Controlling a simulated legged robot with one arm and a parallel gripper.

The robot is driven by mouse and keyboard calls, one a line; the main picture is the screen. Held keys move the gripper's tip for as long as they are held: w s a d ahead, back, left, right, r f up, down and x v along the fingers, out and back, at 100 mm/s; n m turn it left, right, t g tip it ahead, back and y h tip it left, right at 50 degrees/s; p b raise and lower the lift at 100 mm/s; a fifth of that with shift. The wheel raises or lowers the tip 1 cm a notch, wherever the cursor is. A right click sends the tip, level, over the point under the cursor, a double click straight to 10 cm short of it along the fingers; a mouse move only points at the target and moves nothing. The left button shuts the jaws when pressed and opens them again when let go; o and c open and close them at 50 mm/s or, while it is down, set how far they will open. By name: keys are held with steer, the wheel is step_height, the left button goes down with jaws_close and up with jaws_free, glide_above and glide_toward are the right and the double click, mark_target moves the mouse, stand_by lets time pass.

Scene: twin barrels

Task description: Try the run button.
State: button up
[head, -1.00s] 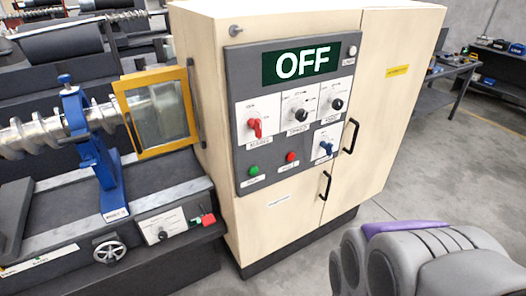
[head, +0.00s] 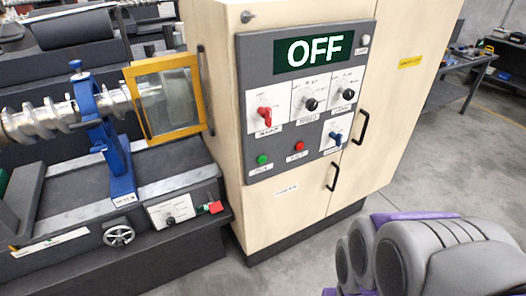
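The grey control panel (head: 258,75) is on the front of a cream cabinet and its display (head: 314,49) reads OFF. The green button (head: 263,160) is at the panel's lower left, above a small label that looks like RUN. A red button (head: 299,146) sits to its right. Above them are a red selector (head: 265,115) and two black knobs, and a blue selector (head: 336,137) is at the lower right. Grey and purple rounded parts of mine fill the lower right. My gripper's fingers cannot be made out, and nothing of mine touches the panel.
The cream cabinet (head: 218,60) has black door handles. To its left is a machine with a metal screw (head: 40,122), a blue support (head: 100,130) and a yellow-framed guard (head: 165,97). Open concrete floor (head: 410,180) lies to the right, with a dark table behind.

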steer(key=shift+a, duration=0.1)
jaws_close()
stand_by(1.1)
